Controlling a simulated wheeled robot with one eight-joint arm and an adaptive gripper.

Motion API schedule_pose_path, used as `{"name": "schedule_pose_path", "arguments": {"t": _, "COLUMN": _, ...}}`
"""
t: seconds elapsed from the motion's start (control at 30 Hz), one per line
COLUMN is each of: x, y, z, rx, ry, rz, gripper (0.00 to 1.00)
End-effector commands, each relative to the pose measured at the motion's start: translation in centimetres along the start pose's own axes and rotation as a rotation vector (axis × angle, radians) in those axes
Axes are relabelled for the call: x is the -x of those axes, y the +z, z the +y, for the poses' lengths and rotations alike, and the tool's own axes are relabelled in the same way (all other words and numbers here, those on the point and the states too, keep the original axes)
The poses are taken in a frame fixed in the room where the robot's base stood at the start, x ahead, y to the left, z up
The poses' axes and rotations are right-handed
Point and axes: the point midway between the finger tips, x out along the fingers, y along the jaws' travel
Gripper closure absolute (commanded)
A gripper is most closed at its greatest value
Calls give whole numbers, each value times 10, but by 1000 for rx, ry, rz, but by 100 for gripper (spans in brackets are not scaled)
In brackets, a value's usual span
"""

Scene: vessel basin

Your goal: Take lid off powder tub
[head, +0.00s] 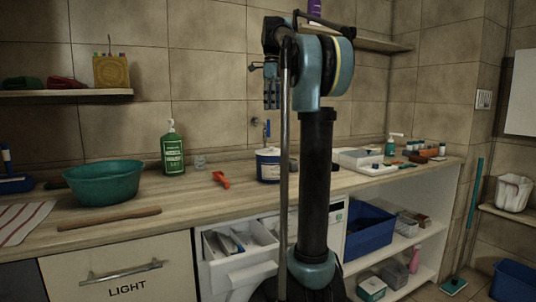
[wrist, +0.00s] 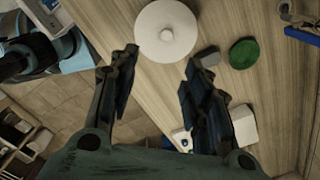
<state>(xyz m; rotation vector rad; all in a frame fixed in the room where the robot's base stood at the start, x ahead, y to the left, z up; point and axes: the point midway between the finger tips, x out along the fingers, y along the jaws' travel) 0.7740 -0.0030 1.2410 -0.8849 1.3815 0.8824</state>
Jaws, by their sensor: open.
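The powder tub (head: 268,168) is a dark blue tub with a white label band, standing upright on the counter behind my arm. Its white lid (head: 267,151) sits on top. In the wrist view a round white lid with a central knob (wrist: 167,30) shows from above at the top middle. My gripper (head: 271,98) hangs above the tub, pointing down. In the wrist view its fingers (wrist: 160,62) are spread apart with nothing between them; the lid lies beyond the fingertips. My arm hides part of the counter to the right of the tub.
A red-orange tool (head: 221,180), a small glass (head: 200,163), a green bottle (head: 172,152) and a teal basin (head: 104,184) stand left of the tub. A white tray (head: 362,163) lies to its right. A tap (head: 262,125) is behind. A drawer (head: 240,245) is open below.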

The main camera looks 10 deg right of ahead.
Motion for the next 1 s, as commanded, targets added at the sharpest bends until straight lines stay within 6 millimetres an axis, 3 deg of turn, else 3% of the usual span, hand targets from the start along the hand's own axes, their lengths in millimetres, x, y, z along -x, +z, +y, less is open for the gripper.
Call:
{"name": "schedule_pose_path", "arguments": {"t": 0.1, "x": 4, "y": 5, "z": -4, "rx": -37, "ry": 3, "rz": 2, "gripper": 56}}
{"name": "schedule_pose_path", "arguments": {"t": 0.23, "x": -6, "y": 8, "z": -4, "rx": -45, "ry": 4, "rz": 2, "gripper": 56}}
{"name": "schedule_pose_path", "arguments": {"t": 0.8, "x": -98, "y": 9, "z": -3, "rx": -40, "ry": 4, "rz": 2, "gripper": 56}}
{"name": "schedule_pose_path", "arguments": {"t": 1.0, "x": -115, "y": 8, "z": -3, "rx": -40, "ry": 4, "rz": 2, "gripper": 56}}
